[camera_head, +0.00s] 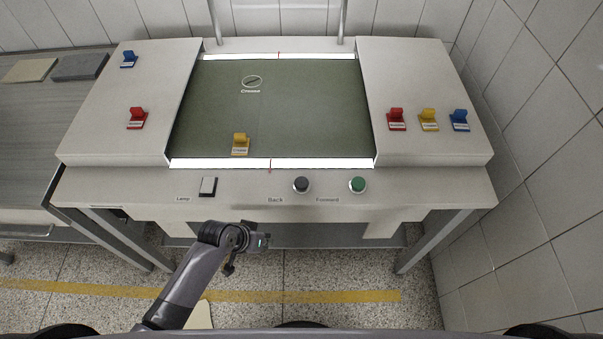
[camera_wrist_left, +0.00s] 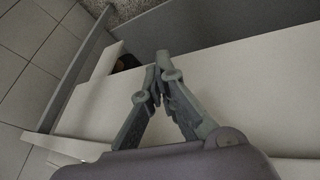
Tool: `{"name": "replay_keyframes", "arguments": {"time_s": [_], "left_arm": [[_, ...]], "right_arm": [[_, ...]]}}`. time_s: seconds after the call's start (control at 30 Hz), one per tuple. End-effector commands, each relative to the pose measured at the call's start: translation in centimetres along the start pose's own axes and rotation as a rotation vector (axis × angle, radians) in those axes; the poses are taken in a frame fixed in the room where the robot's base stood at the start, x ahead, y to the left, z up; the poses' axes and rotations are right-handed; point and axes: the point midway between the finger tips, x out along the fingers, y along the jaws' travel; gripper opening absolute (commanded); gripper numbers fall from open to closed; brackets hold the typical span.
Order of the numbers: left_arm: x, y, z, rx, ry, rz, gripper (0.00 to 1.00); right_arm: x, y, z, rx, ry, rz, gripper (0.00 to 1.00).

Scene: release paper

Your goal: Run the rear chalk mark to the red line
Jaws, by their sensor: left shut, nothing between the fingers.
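A green belt surface (camera_head: 310,105) lies between two white side panels. A pale round mark (camera_head: 252,80) with a line inside it and a small label lies on its rear left part. Lit white strips cross its rear and front ends; a thin red line (camera_head: 279,56) crosses the rear strip and another red line (camera_head: 270,163) the front strip. On the front ledge are a black Back button (camera_head: 302,185) and a green Forward button (camera_head: 357,185). My left gripper (camera_head: 264,243) is below and in front of the ledge, touching nothing; its fingertips (camera_wrist_left: 158,72) are together and empty.
A yellow clip (camera_head: 240,145) stands at the belt's front left. Red and blue clips stand on the left panel; red, yellow and blue ones on the right. A Lamp switch (camera_head: 208,187) is on the ledge. A tiled wall closes the right side.

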Motion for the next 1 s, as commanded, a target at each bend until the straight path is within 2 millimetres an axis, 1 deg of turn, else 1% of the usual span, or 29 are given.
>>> {"name": "replay_keyframes", "arguments": {"time_s": [0.03, 0.1, 0.17, 0.2, 0.27, 0.33, 0.4, 0.5, 0.6, 0.7, 0.83, 1.0], "left_arm": [[-2.7, 1.8, -2.6, 0.03, 0.019, 0.033, 0.0], [-5.3, 4.0, -4.9, 0.069, 0.03, 0.08, 0.0], [-7.4, 5.8, -6.7, 0.104, 0.038, 0.12, 0.0], [-8.7, 7.0, -7.9, 0.13, 0.043, 0.147, 0.0], [-10.6, 8.8, -9.6, 0.169, 0.048, 0.193, 0.0], [-12.4, 10.7, -11.9, 0.22, 0.051, 0.25, 0.0], [-13.0, 11.8, -14.0, 0.252, 0.047, 0.305, 0.0], [-13.2, 12.2, -16.8, 0.262, 0.043, 0.357, 0.0], [-13.3, 11.7, -19.5, 0.251, 0.045, 0.387, 0.0], [-13.6, 11.2, -21.7, 0.232, 0.05, 0.405, 0.0], [-13.9, 10.7, -23.1, 0.215, 0.055, 0.418, 0.0], [-13.9, 10.7, -23.4, 0.21, 0.056, 0.422, 0.0]], "right_arm": [[-1.2, -0.1, -0.1, 0.0, 0.0, -0.002, 0.0], [-1.9, -0.2, -0.2, 0.0, 0.001, -0.003, 0.0], [-2.4, -0.3, -0.3, 0.0, 0.001, -0.004, 0.0], [-2.7, -0.3, -0.3, 0.0, 0.001, -0.004, 0.0], [-3.2, -0.3, -0.4, 0.0, 0.001, -0.004, 0.0], [-3.7, -0.3, -0.4, -0.001, 0.0, -0.004, 0.0], [-3.8, -0.3, -0.4, -0.001, 0.0, -0.004, 0.0], [-3.8, -0.3, -0.3, -0.001, -0.001, -0.004, 0.0], [-3.8, -0.3, -0.3, -0.001, -0.002, -0.004, 0.0], [-3.8, -0.2, -0.3, -0.001, -0.002, -0.003, 0.0], [-3.8, -0.1, -0.2, -0.001, -0.002, -0.001, 0.0], [-3.8, 0.1, -0.2, -0.002, -0.003, 0.0, 0.0]]}}
